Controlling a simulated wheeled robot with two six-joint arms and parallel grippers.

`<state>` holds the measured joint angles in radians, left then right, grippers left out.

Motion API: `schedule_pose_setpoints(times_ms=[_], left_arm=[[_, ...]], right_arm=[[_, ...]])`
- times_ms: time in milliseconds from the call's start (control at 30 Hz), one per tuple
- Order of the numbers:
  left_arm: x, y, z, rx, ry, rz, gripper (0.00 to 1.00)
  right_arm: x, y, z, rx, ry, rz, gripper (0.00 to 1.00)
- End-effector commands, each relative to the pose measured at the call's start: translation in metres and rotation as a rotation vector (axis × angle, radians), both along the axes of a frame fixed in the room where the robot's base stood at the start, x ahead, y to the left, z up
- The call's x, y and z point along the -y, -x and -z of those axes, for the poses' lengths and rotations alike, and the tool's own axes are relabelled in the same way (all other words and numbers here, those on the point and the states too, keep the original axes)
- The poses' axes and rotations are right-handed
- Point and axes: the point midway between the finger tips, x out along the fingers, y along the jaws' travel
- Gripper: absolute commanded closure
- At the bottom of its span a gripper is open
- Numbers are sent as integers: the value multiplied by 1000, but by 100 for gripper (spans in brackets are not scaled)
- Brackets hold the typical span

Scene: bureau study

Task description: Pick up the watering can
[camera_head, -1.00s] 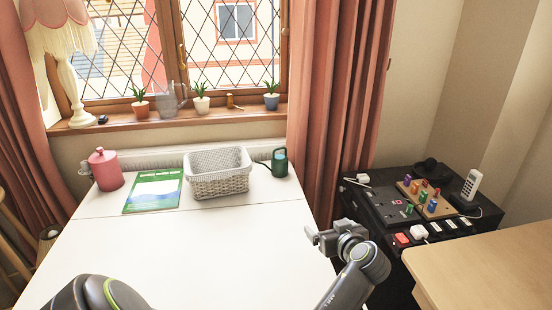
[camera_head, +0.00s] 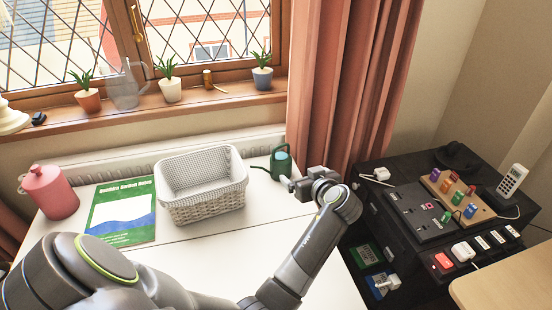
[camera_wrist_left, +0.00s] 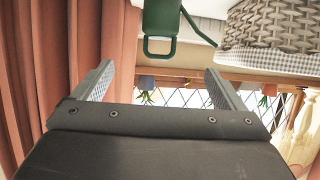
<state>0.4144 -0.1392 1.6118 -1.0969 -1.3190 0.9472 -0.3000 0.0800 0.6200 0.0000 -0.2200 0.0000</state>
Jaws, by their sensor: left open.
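The dark green watering can (camera_head: 281,163) stands at the far right of the white table, beside the basket, with its thin spout to the left. In the wrist view the can (camera_wrist_left: 160,18) is at the top, with a loop-shaped handle hanging into the gap ahead of the fingers. My left gripper (camera_head: 294,185) is just in front of the can, to its lower right in the head view. In the wrist view the left gripper (camera_wrist_left: 158,72) has its fingers wide apart with nothing between them. My right gripper is not in view.
A white wicker basket (camera_head: 205,207) stands left of the can, with a green booklet (camera_head: 121,228) and a pink canister (camera_head: 50,193) further left. A red curtain (camera_head: 340,80) hangs behind the can's right. The front of the white table (camera_head: 250,248) is clear.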

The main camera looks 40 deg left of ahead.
Motion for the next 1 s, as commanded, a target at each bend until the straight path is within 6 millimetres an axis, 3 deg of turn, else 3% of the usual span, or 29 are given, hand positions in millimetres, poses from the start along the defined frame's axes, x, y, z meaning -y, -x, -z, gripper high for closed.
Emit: schedule_pose_setpoints(times_ms=[433,833,1000], left_arm=[[-70,-49,39,0,-6,-2,8],[-94,-67,50,0,-1,-1,8],[-114,-80,63,1,-4,-2,8]], right_arm=[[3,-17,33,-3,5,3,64],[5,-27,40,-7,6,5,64],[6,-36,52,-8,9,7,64]])
